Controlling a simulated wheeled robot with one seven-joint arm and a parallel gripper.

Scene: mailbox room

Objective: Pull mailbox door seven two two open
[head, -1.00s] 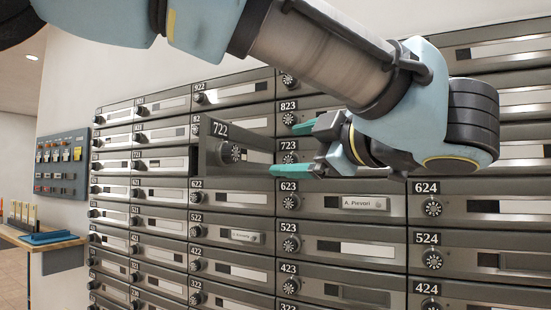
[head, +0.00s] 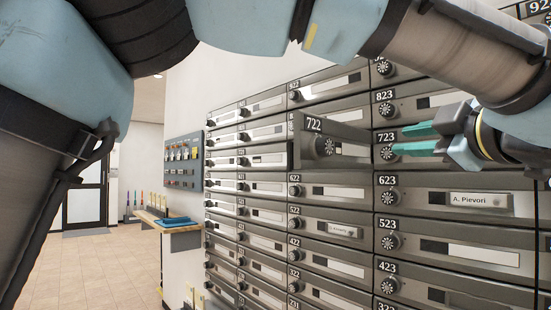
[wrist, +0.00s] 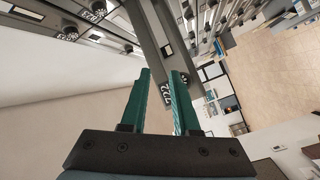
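Mailbox door 722 (head: 318,147) is a grey metal panel with a number plate and a round dial. It is swung outward, its left edge standing out from the bank, with its right side towards column 723.
The neighbouring doors, such as 623 (head: 440,203), look shut. A wall panel (head: 183,160) and a wooden shelf (head: 165,222) with a blue tray (head: 176,221) are to the left. Open tiled floor (head: 100,265) lies at the left.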

